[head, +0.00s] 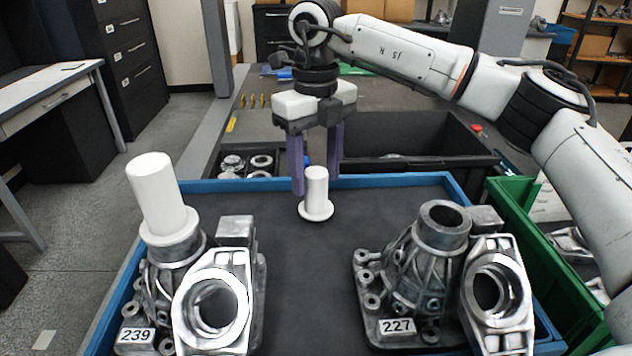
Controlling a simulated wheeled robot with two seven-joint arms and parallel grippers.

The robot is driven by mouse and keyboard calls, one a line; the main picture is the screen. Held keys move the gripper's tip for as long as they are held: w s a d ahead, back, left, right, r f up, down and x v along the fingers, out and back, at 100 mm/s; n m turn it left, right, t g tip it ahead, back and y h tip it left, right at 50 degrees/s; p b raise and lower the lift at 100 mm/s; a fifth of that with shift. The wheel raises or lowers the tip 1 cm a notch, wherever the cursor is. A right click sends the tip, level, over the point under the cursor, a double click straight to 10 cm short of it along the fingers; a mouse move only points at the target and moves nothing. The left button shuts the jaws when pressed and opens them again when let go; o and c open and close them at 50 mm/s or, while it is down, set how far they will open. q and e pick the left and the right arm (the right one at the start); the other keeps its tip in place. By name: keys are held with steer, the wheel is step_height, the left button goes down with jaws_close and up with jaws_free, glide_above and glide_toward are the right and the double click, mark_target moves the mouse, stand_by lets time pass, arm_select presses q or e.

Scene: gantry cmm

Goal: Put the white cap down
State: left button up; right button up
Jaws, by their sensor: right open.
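A white cap (316,193) with a wide round flange stands upright, flange down, on the dark mat of the blue-rimmed tray (400,181), near its far edge. My right gripper (316,188) is open, with its purple fingers pointing down around or just behind the cap's upper part; whether they touch it I cannot tell. A second white cap (158,195) sits on top of the metal housing labelled 239 (162,305) at the left. The metal housing labelled 227 (425,265) at the right has an open, bare top bore. My left gripper is not in view.
A green bin (512,190) with metal parts stands right of the tray. Behind the tray is a black bin (420,135) and small round metal parts (261,162). The tray's middle between the housings is clear.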

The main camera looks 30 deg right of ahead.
step_height(320, 180, up, 9)
steer(key=shift+r+p, duration=0.1)
steer(key=shift+p, duration=0.3)
